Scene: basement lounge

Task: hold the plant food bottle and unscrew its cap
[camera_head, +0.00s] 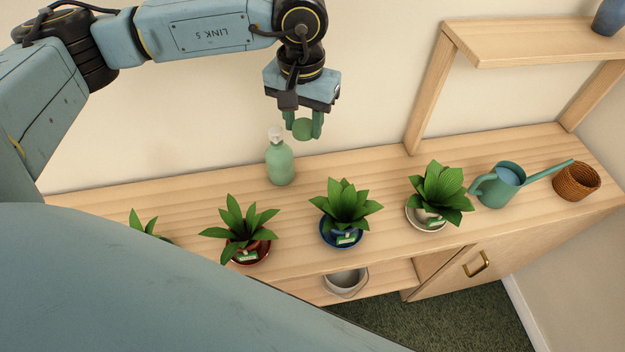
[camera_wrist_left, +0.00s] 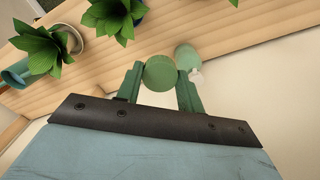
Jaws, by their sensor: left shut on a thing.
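The plant food bottle (camera_head: 281,165) is pale green with a whitish neck at its top. It stands upright on the wooden counter near the wall, and no gripper touches it. My left gripper (camera_head: 304,125) is shut on a round green cap (camera_head: 302,130), above and a little right of the bottle's neck. In the left wrist view the cap (camera_wrist_left: 160,73) sits between the two green fingers, apart from the bottle (camera_wrist_left: 187,56). My right gripper is not in view.
Several potted plants stand along the counter's front, including one in a blue pot (camera_head: 342,234) and one in a white pot (camera_head: 425,214). A teal watering can (camera_head: 497,187) and a wicker basket (camera_head: 577,181) stand right. A wooden shelf (camera_head: 530,47) rises behind.

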